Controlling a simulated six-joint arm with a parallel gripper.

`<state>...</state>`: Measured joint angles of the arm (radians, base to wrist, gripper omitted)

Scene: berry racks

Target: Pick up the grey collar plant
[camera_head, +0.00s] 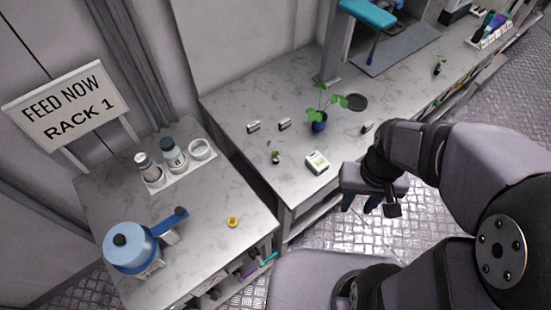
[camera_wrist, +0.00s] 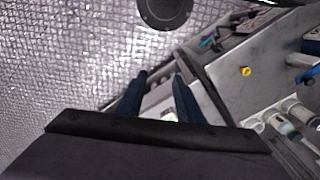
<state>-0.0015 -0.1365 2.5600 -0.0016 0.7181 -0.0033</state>
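A small seedling (camera_head: 275,154) with a pale greyish base stands near the front left of the marble bench. Another small seedling (camera_head: 438,68) with a dark base stands far back at the right. The collar colours are too small to tell for sure. A larger leafy plant in a blue pot (camera_head: 319,123) stands mid-bench. My gripper (camera_head: 360,203) hangs beyond the bench's front edge, right of the near seedling and apart from everything. In the wrist view its two dark blue fingers (camera_wrist: 159,76) are spread with nothing held between them. No plant shows clearly there.
Near the seedlings are a white-green box (camera_head: 317,162), two small tags (camera_head: 254,127) and a dark round disc (camera_head: 357,102). A gap separates the tables.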

